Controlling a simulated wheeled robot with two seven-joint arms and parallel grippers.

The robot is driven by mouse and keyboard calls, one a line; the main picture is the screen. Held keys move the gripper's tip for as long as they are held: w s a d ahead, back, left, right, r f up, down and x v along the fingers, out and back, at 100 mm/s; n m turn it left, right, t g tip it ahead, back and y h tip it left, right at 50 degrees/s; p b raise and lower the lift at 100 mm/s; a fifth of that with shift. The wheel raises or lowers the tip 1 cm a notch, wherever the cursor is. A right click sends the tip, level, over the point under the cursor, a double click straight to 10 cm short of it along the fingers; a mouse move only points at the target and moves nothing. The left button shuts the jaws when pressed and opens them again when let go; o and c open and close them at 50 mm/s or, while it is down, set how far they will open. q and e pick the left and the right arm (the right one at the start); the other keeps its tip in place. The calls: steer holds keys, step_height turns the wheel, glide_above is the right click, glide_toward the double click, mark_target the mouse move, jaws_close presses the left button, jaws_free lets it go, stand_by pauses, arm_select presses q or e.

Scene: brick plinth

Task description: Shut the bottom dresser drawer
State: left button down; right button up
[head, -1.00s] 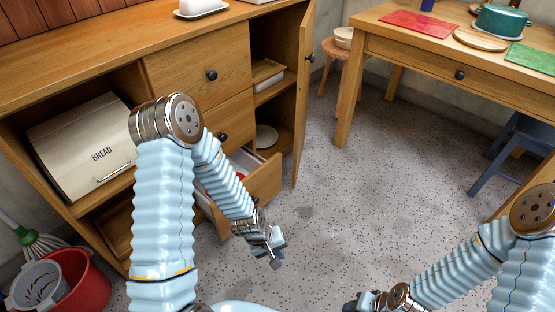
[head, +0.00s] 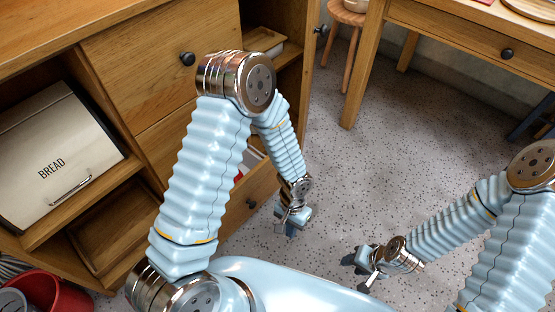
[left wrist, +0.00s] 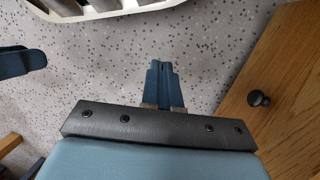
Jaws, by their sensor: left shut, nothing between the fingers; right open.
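The bottom dresser drawer (head: 264,190) stands open, partly hidden behind my left arm. Its wooden front has a dark round knob (head: 251,204), and something red and white shows inside. My left gripper (head: 291,228) is shut and empty, low over the floor just to the right of the drawer front. In the left wrist view its closed fingers (left wrist: 163,85) point over the floor, with the drawer front (left wrist: 295,90) and knob to their right, apart from them. My right gripper (head: 362,266) is open and empty, over the floor further right.
The wooden dresser (head: 150,60) fills the left, with a bread box (head: 55,150) on a shelf. Its cabinet door (head: 303,90) stands open behind the drawer. A red bucket (head: 60,292) is at lower left. A table (head: 440,20) and stool (head: 345,15) stand behind clear speckled floor.

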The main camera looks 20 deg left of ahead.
arm_select(q)
steer(key=w+r+m+t+y+b, duration=0.1)
steer(key=w+r+t+y+b, duration=0.2)
steer(key=w+r+y, duration=0.35)
steer(key=w+r+t+y+b, duration=0.3)
steer(key=w+r, duration=0.1)
steer(key=w, duration=0.5)
steer(key=a+r+x, duration=0.2)
steer(key=x, duration=1)
steer(key=shift+w+a+f+b, duration=0.15)
steer(key=shift+w+a+b, duration=0.1)
steer(key=shift+a+b, duration=0.1)
